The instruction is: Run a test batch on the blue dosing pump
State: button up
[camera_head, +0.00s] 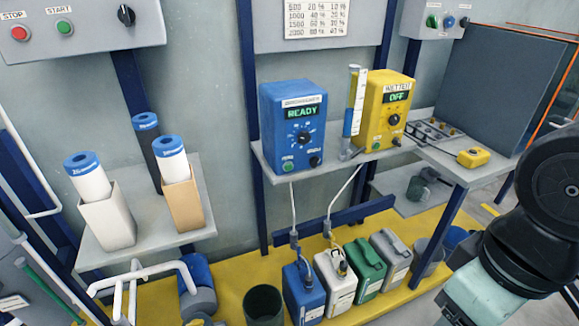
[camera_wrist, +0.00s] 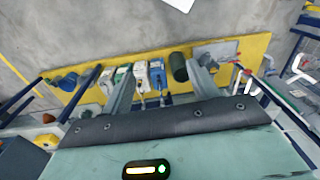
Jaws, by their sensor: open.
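The blue dosing pump (camera_head: 287,125) stands on a grey wall shelf, its display reading READY. On its face are a round dial (camera_head: 304,137), a green button (camera_head: 288,166) at lower left and a black knob (camera_head: 315,161) at lower right. A hose runs from below the shelf to the blue canister (camera_head: 303,293) on the floor. A clear graduated cylinder (camera_head: 353,105) stands right of the pump. My gripper (camera_wrist: 163,66) is open and empty in the wrist view, with floor and canisters seen beyond it. It is out of the head view; the pump is not visible in the wrist view.
A yellow pump (camera_head: 386,110) reading OFF stands right of the cylinder. White (camera_head: 336,282), green and grey canisters and a dark green bucket (camera_head: 263,305) stand below. A dosing chart (camera_head: 317,18) hangs above. A left shelf (camera_head: 147,238) holds filter cartridges. My arm fills the right edge.

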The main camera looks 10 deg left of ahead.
dwell(0.3)
grip_shut()
dwell(1.6)
